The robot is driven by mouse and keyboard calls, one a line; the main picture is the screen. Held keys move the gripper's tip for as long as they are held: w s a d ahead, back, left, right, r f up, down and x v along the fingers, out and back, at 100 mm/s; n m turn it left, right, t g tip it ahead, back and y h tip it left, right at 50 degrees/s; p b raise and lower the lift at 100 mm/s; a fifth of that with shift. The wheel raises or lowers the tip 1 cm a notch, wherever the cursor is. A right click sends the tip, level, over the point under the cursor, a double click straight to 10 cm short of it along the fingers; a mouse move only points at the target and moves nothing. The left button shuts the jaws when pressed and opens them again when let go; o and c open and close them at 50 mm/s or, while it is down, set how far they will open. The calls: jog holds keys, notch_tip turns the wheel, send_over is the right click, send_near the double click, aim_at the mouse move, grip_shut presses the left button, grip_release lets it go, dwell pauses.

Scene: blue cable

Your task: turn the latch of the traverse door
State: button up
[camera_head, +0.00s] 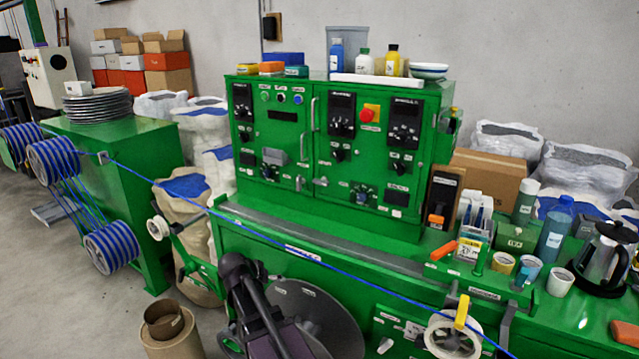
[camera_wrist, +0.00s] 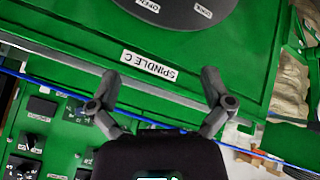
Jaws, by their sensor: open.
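The green machine (camera_head: 400,240) has a control cabinet with two door panels. A small latch-like fitting (camera_head: 298,183) sits low by the seam between them. Labels are too small to read here, so I cannot tell which door is the traverse door. My gripper (camera_wrist: 160,74) shows in the wrist view with its two dark fingers spread apart and nothing between them. A dark round disc (camera_wrist: 185,12) marked "OPEN" lies beyond. My dark arm shows at the bottom of the head view.
A blue cable (camera_head: 270,240) runs slantwise across the machine front; it also crosses the wrist view (camera_wrist: 50,85). Bottles, cups and a glass kettle (camera_head: 603,255) crowd the right ledge. A spool (camera_head: 453,335) sits low right. Cable reels (camera_head: 112,247) stand left.

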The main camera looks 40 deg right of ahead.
jog(key=w+d+r+m+t+h, duration=0.1)
jog(key=w+d+r+m+h, duration=0.1)
jog(key=w+d+r+h, duration=0.3)
jog(key=w+d+r+m+t, duration=0.1)
jog(key=w+d+r+m, duration=0.15)
jog(key=d, duration=0.45)
jog(key=m+t+h+p, duration=0.1)
jog(key=t+h, duration=0.1)
jog(key=h, duration=0.2)
send_near(320, 184)
jog(key=v, duration=0.2)
jog(key=shift+s+a+r, duration=0.1)
jog(key=shift+s+a, duration=0.1)
jog(key=shift+a, duration=0.15)
jog(key=x, duration=1.3)
jog(key=shift+w+d, duration=0.25)
jog(key=shift+d, duration=0.1)
